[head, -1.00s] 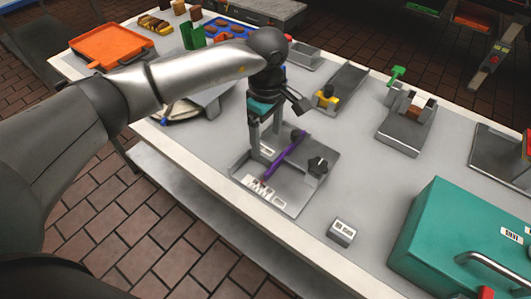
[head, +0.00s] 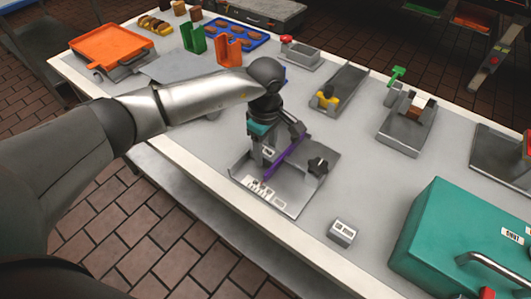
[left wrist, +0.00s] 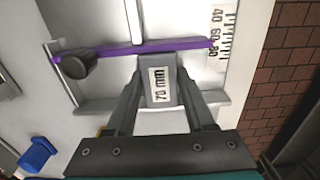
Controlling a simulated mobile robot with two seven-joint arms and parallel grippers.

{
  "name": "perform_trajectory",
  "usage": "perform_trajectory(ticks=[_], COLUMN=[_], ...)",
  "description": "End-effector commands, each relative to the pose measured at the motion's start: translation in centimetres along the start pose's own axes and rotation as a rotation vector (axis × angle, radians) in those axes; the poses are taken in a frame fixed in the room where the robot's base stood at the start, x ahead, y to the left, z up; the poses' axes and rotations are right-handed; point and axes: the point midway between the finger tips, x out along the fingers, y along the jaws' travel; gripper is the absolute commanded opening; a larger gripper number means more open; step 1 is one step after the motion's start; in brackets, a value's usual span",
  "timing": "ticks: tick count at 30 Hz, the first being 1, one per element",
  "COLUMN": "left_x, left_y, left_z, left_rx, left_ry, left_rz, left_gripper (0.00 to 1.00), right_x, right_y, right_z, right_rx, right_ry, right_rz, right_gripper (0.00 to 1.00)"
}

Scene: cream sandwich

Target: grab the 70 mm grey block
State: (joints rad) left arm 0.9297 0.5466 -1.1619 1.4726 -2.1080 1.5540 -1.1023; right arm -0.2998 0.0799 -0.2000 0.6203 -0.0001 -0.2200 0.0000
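The grey block (left wrist: 160,85) with a white "70 mm" label shows in the left wrist view. It also shows in the head view (head: 268,152), partly hidden by my gripper. It stands at a grey gauge tray (head: 285,203), beside a purple bar (head: 287,155) with a dark knob (head: 318,166). My left gripper (left wrist: 160,75) is lowered around the block, one finger on each side. The fingers appear open, with narrow gaps near the labelled face; contact at the tips is unclear. My right gripper is not in view.
A small labelled grey block (head: 342,232) sits right of the tray near the table edge. A teal box (head: 455,235) stands at the right. Grey fixtures (head: 405,130) stand farther back. An orange tray (head: 110,45) is at the far left.

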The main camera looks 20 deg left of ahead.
Motion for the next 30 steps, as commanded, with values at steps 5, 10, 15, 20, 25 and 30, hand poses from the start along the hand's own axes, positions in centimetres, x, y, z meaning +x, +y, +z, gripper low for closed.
perform_trajectory(ticks=[5,10,15,20,25,30], left_x=[0.0,0.0,0.0,-0.1,-0.3,-1.8], left_y=[0.0,0.0,0.0,0.0,0.1,0.1], left_z=[0.0,0.0,0.0,-0.1,-0.1,-0.1], left_rx=[-0.001,-0.001,-0.001,-0.001,-0.001,-0.001], left_ry=[0.000,0.000,0.000,0.000,0.001,0.000], left_rz=[0.000,0.000,0.000,0.001,0.002,0.004], left_gripper=[0.32,0.13,0.00,0.00,0.00,0.00], right_x=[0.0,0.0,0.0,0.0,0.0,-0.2], right_y=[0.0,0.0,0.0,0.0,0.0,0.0], right_z=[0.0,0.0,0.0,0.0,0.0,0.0], right_rx=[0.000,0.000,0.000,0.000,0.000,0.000], right_ry=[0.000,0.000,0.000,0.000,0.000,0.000], right_rz=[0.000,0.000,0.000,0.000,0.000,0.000], right_gripper=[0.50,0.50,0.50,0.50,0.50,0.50])
